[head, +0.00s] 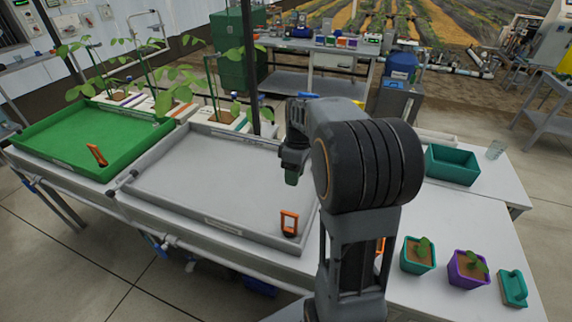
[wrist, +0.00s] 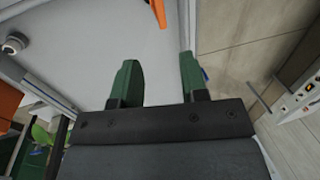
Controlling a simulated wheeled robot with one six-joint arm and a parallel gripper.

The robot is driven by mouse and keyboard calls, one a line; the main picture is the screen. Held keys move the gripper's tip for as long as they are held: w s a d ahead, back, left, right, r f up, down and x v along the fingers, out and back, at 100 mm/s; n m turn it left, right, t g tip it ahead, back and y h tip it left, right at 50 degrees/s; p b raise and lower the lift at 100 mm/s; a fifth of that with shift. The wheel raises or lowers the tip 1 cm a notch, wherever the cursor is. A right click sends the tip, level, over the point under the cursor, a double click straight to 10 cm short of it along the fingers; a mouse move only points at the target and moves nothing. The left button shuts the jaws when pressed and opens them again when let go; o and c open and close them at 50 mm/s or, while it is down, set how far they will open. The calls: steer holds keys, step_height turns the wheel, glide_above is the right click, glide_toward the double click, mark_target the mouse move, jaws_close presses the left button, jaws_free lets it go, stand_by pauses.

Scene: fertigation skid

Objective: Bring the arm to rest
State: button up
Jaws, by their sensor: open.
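My gripper (head: 291,178) hangs from my dark grey arm over the right part of the grey tray (head: 205,185) in the head view. Its two green fingers also show in the wrist view (wrist: 160,72), apart with nothing between them. The gripper is open and empty. It appears to be above the tray floor, not touching it. My arm is bent, with its large round joint at the right of the tray, and hides part of the bench behind it.
An orange clip-like piece (head: 289,223) stands in the grey tray's front right corner. A green tray (head: 85,140) with another orange piece adjoins at left. Potted seedlings (head: 418,255), a purple pot (head: 467,268) and a teal bin (head: 452,166) stand at right. Leafy plants line the trays' back.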

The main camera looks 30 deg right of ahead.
steer(key=s+a+r+m+t+h, duration=0.1)
steer(key=s+a+r+m+t, duration=0.1)
steer(key=s+a+m+t, duration=0.3)
steer(key=s+a+m, duration=0.3)
steer(key=s+a, duration=0.2)
steer(key=s, duration=0.2)
steer(key=shift+a+r+m+t+h, duration=0.2)
steer(key=shift+r+m+t+h, duration=0.1)
steer(key=shift+r+m, duration=0.1)
stand_by(0.6)
